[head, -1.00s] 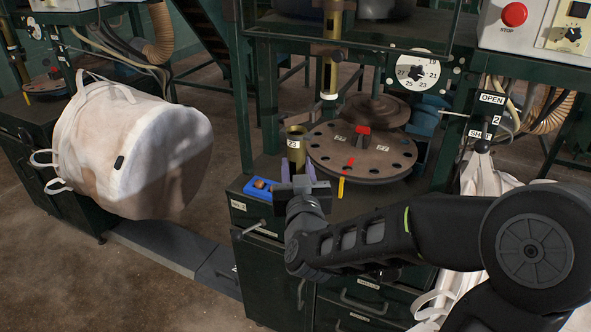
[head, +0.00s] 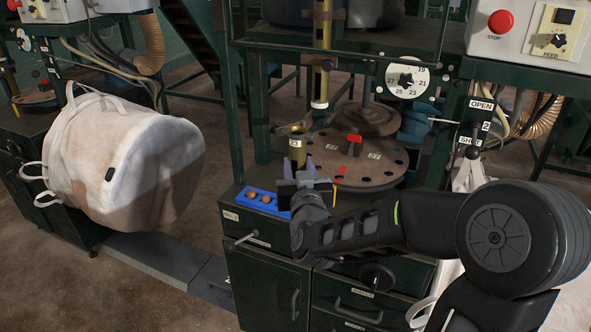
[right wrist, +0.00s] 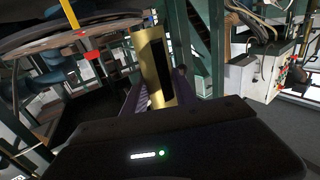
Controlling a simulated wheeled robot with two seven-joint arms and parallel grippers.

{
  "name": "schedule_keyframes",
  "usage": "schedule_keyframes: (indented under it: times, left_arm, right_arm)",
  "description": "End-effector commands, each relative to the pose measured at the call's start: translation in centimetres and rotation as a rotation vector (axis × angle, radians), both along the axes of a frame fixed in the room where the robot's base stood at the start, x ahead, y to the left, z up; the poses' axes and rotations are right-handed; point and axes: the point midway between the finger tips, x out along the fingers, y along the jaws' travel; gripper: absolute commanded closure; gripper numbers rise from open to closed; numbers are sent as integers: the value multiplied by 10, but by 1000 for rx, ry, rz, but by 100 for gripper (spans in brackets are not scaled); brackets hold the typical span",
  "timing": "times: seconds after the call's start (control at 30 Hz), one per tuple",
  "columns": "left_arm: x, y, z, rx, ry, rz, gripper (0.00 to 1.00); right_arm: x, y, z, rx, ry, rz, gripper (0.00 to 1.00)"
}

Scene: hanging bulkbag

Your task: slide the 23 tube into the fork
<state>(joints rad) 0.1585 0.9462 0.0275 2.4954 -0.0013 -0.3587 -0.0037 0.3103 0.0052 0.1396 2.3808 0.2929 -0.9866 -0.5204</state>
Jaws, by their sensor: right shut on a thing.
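The brass tube labelled 23 (head: 298,150) stands about upright in my right gripper (head: 298,166), whose purple fingers are shut on it. Its open top faces up, just left of the round plate with holes (head: 365,165). In the right wrist view the tube (right wrist: 153,65) sits between the two fingers (right wrist: 157,90) and looks slightly tilted. A fixed vertical brass pipe (head: 322,55) with a pale lower ring hangs above and right of the tube, apart from it. I cannot make out the fork clearly. My left gripper is not in view.
A blue tray (head: 256,202) with small copper-coloured pieces lies on the cabinet corner, left of my gripper. A red block (head: 354,146) is on the plate. A numbered dial (head: 407,80) and an OPEN/SHUT lever are right. A large white bag (head: 125,160) hangs left.

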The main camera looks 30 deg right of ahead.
Motion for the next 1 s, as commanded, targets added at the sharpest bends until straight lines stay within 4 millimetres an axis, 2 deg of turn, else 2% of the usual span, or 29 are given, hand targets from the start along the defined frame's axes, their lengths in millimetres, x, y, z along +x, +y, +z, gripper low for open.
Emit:
schedule_keyframes:
  times: [1.0]
  left_arm:
    - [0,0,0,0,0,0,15]
  right_arm:
    - [32,-46,-4,-2,-1,-1,100]
